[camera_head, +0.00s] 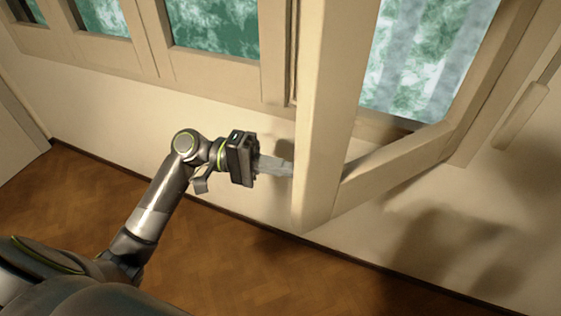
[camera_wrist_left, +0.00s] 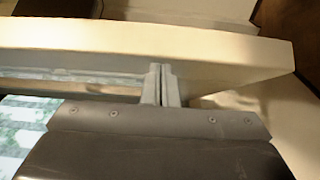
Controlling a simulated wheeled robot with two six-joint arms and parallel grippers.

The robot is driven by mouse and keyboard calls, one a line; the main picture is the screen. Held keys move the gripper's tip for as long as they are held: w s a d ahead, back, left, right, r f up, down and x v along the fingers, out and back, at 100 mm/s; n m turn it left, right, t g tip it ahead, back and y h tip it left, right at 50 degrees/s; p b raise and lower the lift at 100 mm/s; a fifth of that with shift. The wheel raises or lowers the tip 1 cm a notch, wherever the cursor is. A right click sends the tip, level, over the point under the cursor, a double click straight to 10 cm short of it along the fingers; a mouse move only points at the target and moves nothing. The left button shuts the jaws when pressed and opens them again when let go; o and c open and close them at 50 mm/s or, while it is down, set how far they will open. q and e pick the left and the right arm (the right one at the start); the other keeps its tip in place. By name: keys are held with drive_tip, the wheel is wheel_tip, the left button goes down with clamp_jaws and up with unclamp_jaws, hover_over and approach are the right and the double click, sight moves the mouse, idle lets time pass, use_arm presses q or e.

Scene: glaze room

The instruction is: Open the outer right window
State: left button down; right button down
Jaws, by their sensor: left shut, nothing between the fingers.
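The outer right window (camera_head: 322,120) is a cream wooden sash. It stands swung out from the wall into the room, with its free edge towards me and its bottom rail running back to the frame at the right. My left gripper (camera_head: 287,168) is at the left side of this free edge, near its lower end, with its fingers pointing right at it. In the left wrist view the shut fingers (camera_wrist_left: 161,84) are close against the sash (camera_wrist_left: 215,60), with nothing seen between them. I cannot tell whether they touch it. My right gripper is not in view.
More window panes (camera_head: 212,30) in cream frames run along the wall to the left and look closed. A cream bar with a thick end (camera_head: 522,115) is at the far right. The brown parquet floor (camera_head: 220,265) below is clear.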

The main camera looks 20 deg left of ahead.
sight(303, 198)
use_arm(q)
drive_tip(key=shift+n+t, duration=0.4)
drive_tip(key=shift+t, duration=0.2)
drive_tip(key=s+d, duration=0.5)
drive_tip(key=shift+s+d+p, duration=0.2)
drive_tip(key=shift+d+p, duration=0.1)
drive_tip(key=shift+d, duration=0.05)
drive_tip(key=shift+w, duration=0.1)
